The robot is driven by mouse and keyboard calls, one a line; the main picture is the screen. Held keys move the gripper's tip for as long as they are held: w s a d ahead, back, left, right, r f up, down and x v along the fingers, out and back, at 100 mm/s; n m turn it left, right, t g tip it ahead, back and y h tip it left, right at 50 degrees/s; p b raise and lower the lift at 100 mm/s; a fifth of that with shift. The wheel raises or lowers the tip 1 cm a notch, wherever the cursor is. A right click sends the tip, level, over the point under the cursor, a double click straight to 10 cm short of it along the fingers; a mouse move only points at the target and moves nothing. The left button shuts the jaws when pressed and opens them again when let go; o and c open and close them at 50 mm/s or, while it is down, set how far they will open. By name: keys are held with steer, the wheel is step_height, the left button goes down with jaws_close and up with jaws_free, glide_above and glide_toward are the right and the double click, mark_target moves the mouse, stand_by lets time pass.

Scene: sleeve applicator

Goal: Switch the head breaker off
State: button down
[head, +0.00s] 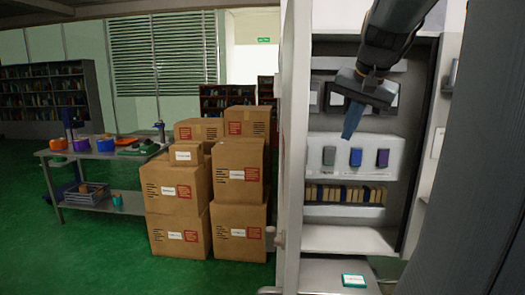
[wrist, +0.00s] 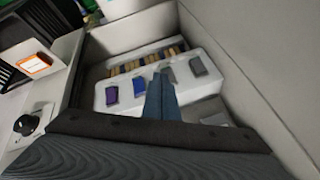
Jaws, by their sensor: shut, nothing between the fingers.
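An open white cabinet (head: 292,150) holds a white breaker panel (head: 342,178). On it are a grey breaker (head: 329,156), a blue breaker (head: 355,157) and a purple breaker (head: 382,158). The purple (wrist: 112,95) and blue (wrist: 139,83) ones also show in the wrist view, with a grey breaker (wrist: 198,66) to their right. No readable label shows which is the head breaker, and I cannot tell the switch positions. My gripper (head: 349,133) is shut and empty, pointing down in front of the panel's upper part. In the wrist view its fingertips (wrist: 160,78) partly cover the panel right of the blue breaker.
Another row of devices (head: 314,96) sits above, partly hidden by my arm. A row of terminals (head: 345,194) runs below. Cabinet walls close in on both sides. Stacked cartons (head: 239,188) and a work table (head: 90,153) stand left of the cabinet, with green floor between.

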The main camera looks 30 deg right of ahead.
steer(key=d+n+y, duration=0.1)
steer(key=n, duration=0.6)
steer(key=d+n+y, duration=0.1)
steer(key=n, duration=0.6)
steer(key=d+n+y+p, duration=0.1)
steer(key=n, duration=0.7)
steer(key=shift+s+r+t, duration=0.1)
steer(key=shift+r+t, duration=0.15)
steer(key=shift+t, duration=0.05)
steer(key=p, duration=0.3)
glide_toward(329, 164)
step_height(329, 164, down, 3)
steer(key=a, duration=0.2)
steer(key=shift+w+d+f+p, duration=0.35)
steer(key=shift+w+d, duration=0.05)
steer(key=shift+w, duration=0.2)
steer(key=shift+w+d+f+p, duration=0.35)
steer(key=shift+w+d, duration=0.05)
steer(key=shift+w, duration=0.2)
steer(key=shift+w+f+b, duration=0.1)
steer(key=shift+f+b, duration=0.05)
steer(key=shift+b, duration=0.45)
